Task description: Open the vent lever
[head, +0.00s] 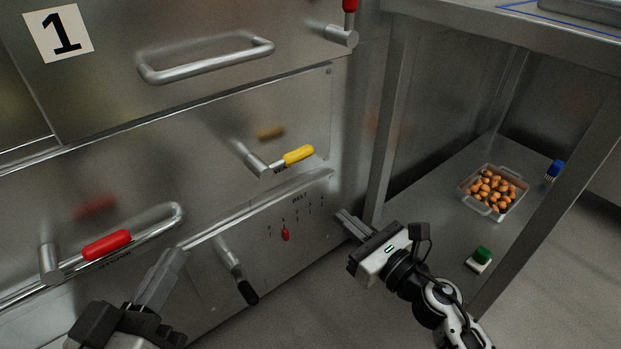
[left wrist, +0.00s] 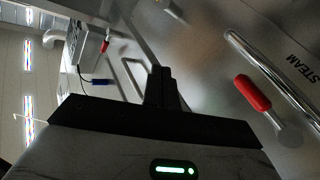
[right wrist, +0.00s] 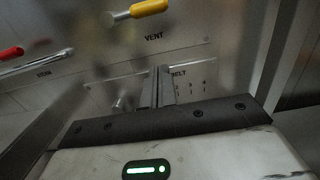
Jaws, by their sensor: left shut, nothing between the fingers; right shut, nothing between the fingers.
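The vent lever has a yellow grip (head: 299,155) on a metal pivot on the steel machine front, pointing right and slightly up. In the right wrist view its yellow grip (right wrist: 149,8) shows at the top, above the printed word VENT. My right gripper (head: 350,222) is shut and empty, below and to the right of the lever, near the belt panel's right end, apart from the lever. My left gripper (head: 170,270) is shut and empty, in front of the lower left of the machine, near the red steam lever (head: 106,245), which also shows in the left wrist view (left wrist: 252,93).
A black-handled crank (head: 246,290) and a belt selector with a red pointer (head: 285,234) are on the lower panel. A bar handle (head: 207,60) is above. At right, a shelf holds a tray (head: 466,188) of brown balls and a green-topped block (head: 481,257).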

